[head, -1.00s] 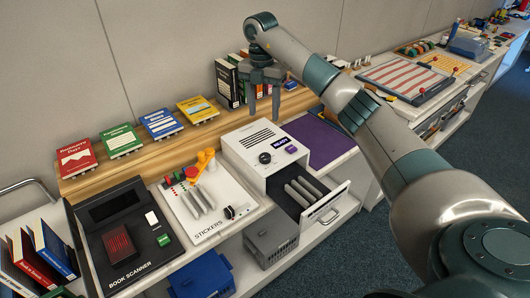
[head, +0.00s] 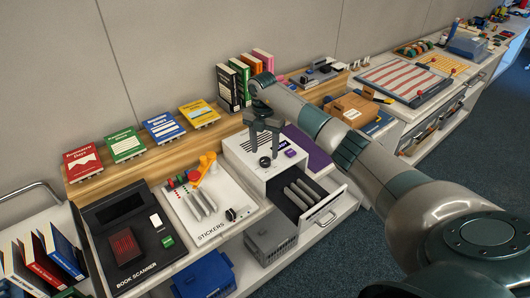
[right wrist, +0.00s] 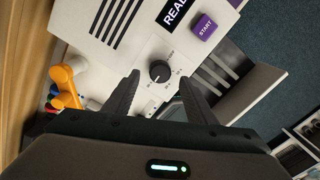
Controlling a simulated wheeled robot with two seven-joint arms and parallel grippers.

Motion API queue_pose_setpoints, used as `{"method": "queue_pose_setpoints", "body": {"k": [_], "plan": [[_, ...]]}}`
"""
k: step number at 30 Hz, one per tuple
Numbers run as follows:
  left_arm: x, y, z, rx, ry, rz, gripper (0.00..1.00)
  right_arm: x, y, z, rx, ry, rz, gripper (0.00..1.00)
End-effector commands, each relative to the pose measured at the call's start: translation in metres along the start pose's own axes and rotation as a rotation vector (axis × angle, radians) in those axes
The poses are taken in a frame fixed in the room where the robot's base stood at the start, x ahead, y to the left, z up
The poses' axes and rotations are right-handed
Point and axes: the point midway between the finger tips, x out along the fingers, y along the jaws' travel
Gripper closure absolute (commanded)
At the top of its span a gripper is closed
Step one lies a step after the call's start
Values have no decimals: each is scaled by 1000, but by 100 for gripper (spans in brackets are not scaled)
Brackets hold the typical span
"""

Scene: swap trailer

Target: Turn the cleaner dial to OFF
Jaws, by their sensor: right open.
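The cleaner (head: 246,150) is a white box on the counter with its drawer (head: 318,205) pulled out. Its black dial (head: 265,161) is on the sloped front, with printed labels around it too small to read. In the right wrist view the dial (right wrist: 159,71) lies just beyond the fingertips, roughly centred between them. My right gripper (head: 263,150) is open and points down above the dial, and its open fingers also show in the right wrist view (right wrist: 160,80). It does not appear to touch the dial. My left gripper is not in view.
A purple START button (right wrist: 203,27) and a READY display (right wrist: 175,10) are beside the dial. The sticker panel (head: 208,208) with an orange handle (head: 205,168) stands left, then the book scanner (head: 128,245). Books (head: 163,126) line the wooden shelf behind.

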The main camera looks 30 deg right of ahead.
Motion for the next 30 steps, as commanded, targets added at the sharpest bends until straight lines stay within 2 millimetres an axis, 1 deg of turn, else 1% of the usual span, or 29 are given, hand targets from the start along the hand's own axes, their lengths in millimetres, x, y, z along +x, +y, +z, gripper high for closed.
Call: {"method": "queue_pose_setpoints", "body": {"k": [1,4,9,13,21,26,27,30], "plan": [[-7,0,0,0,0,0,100,6,-1,-1,1,2,-3,49],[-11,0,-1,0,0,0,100,20,-1,0,1,2,-2,49],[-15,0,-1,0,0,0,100,35,0,0,0,0,-1,49],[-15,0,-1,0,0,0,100,40,0,0,0,0,0,49],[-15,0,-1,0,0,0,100,41,0,0,0,-1,0,49],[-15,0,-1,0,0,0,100,40,0,0,0,-1,0,87],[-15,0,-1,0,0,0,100,40,0,0,0,-1,0,90],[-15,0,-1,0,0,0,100,40,0,0,-1,-1,0,90]]}}
